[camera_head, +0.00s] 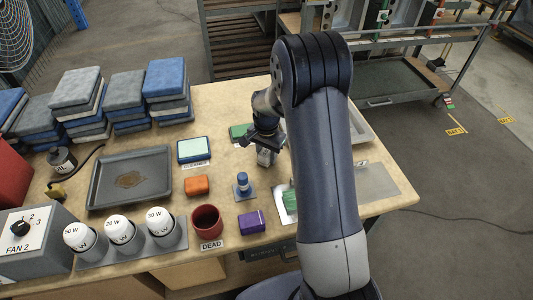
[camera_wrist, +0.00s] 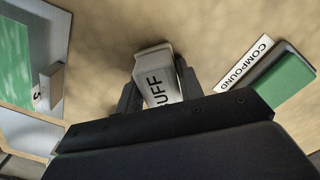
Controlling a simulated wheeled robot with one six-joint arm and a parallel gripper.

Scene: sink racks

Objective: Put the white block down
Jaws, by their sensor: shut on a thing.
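The white block (camera_wrist: 152,62), with dark letters reading "UFF" in view, is between the two fingers of my gripper (camera_wrist: 158,90) in the wrist view. In the head view my gripper (camera_head: 263,142) points down over the middle of the tan table (camera_head: 223,102). The block (camera_head: 265,158) shows there as a small pale piece under the fingers. My gripper is shut on it. The fingers and palm hide its near part. I cannot tell whether its underside touches the table.
A green block (camera_wrist: 285,85) lies beside a "COMPOUND" label (camera_wrist: 243,63). In the head view, a blue stepped piece (camera_head: 242,185), an orange block (camera_head: 196,186), a purple block (camera_head: 252,222) and a red cup (camera_head: 206,220) stand nearer. A dark tray (camera_head: 104,181) lies left.

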